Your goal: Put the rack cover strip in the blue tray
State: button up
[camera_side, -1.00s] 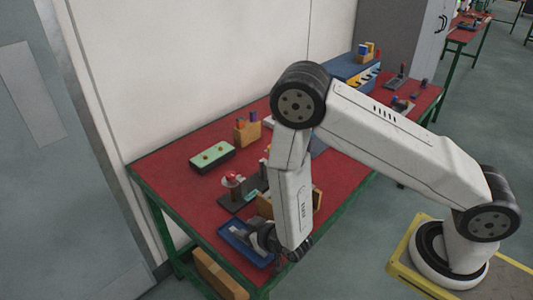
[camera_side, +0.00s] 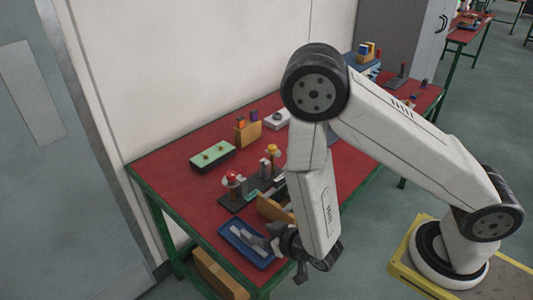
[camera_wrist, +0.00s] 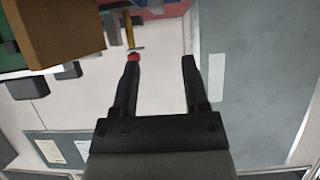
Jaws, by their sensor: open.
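The blue tray (camera_side: 238,254) lies at the near left corner of the red table. Light grey, elongated pieces (camera_side: 254,243) show inside it; I cannot tell for certain whether one is the rack cover strip. My gripper (camera_side: 281,248) is at the tray's right side, by the table's front edge, and partly covers that end. In the wrist view my gripper (camera_wrist: 161,64) is open, with nothing between its fingers. The tray is not clearly seen in the wrist view.
A tan block (camera_side: 274,207) stands just behind the tray; a tan block also looms in the wrist view (camera_wrist: 60,30). A dark fixture with a red knob (camera_side: 232,178) stands behind the tray. A green-topped box (camera_side: 212,155) is farther back.

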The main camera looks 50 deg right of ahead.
jog(key=shift+r, duration=0.1)
dwell(0.6)
jog(key=s+d+r+g, duration=0.3)
jog(key=d+r+g, duration=0.1)
jog(key=d+r, duration=0.1)
jog(key=s+d+r+g, duration=0.3)
jog(key=d+r+g, duration=0.2)
jog(key=r, duration=0.3)
jog(key=shift+d+g, duration=0.3)
jog(key=shift+d, duration=0.5)
